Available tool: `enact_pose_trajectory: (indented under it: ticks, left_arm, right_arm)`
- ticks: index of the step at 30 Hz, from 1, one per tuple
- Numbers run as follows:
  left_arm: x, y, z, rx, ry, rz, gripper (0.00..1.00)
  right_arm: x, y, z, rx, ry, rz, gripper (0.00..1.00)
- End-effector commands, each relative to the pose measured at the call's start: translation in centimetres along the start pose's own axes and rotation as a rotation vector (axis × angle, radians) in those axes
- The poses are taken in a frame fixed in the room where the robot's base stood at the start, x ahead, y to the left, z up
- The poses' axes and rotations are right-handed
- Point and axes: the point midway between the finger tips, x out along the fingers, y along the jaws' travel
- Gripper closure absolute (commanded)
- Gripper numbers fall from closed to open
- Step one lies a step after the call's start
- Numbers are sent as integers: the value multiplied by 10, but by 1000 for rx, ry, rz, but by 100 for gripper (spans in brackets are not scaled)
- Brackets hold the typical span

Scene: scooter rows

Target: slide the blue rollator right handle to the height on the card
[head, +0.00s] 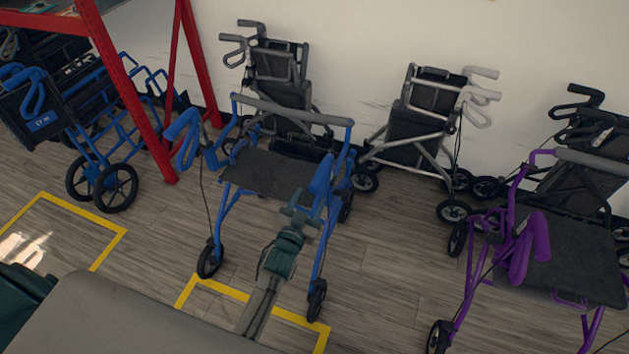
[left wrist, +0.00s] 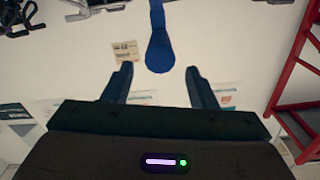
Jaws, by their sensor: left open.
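The blue rollator (head: 229,201) stands upright at the middle of the head view, with a dark seat and two blue handles. Its picture-right handle (head: 322,174) is just above and beyond my left gripper (head: 302,200). In the left wrist view a blue handle (left wrist: 160,50) hangs from the top edge, its rounded end between and beyond the fingertips of my left gripper (left wrist: 159,75). The gripper is open and empty, with a gap to the handle on both sides. A beige card (left wrist: 125,52) shows on the wall; its print is too small to read. My right gripper is out of view.
A purple rollator (head: 512,225) stands at the right. Grey rollators (head: 283,95) (head: 415,137) stand along the wall. A blue wheeled frame (head: 85,150) is behind a red rack (head: 130,90) at the left. Yellow lines mark the floor, which is clear between the blue and purple rollators.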

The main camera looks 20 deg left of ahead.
Motion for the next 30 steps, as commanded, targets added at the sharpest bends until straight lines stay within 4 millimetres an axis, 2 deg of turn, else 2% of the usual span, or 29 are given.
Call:
enact_pose_trajectory:
  ticks: [3,9,15,23,26,30]
  left_arm:
    - [25,0,0,0,2,0,48]
    - [56,0,1,0,0,0,48]
    - [69,0,1,0,-3,0,48]
    - [70,0,1,0,-3,0,48]
    - [70,0,1,0,-3,0,64]
    - [70,0,1,0,-3,0,91]
  right_arm:
    - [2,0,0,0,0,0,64]
    - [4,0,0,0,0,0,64]
    - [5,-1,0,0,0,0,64]
    - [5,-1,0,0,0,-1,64]
    - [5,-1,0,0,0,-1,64]
    - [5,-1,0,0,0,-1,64]
